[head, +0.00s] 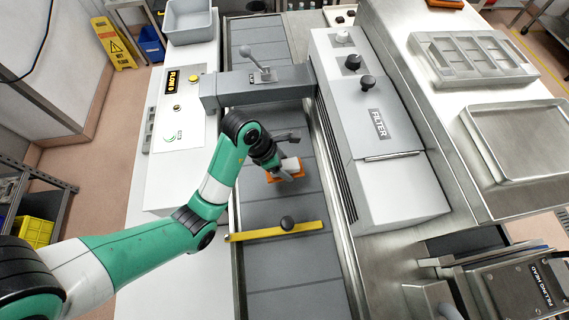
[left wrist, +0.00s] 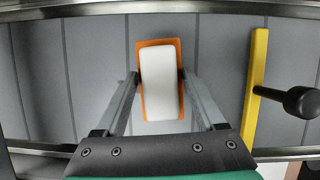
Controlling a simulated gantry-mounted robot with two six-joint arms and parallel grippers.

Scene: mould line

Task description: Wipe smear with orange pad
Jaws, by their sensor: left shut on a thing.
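The orange pad (head: 272,180) has a white block on top. It lies on or just above the grey belt, under my left gripper (head: 284,165). In the left wrist view the pad's orange rim (left wrist: 160,43) shows around the white block (left wrist: 160,80). The two fingers of my left gripper (left wrist: 160,76) are on either side of the pad, shut on it. I see no smear; the pad and gripper hide part of the belt. My right gripper is not in view.
The slatted belt (head: 268,275) runs between metal rails. A yellow bar (head: 262,233) with a black knob crosses it nearer me. A grey gantry (head: 225,88) spans it farther off. The FILTER housing (head: 420,185) stands at the right, a white panel (head: 168,180) at the left.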

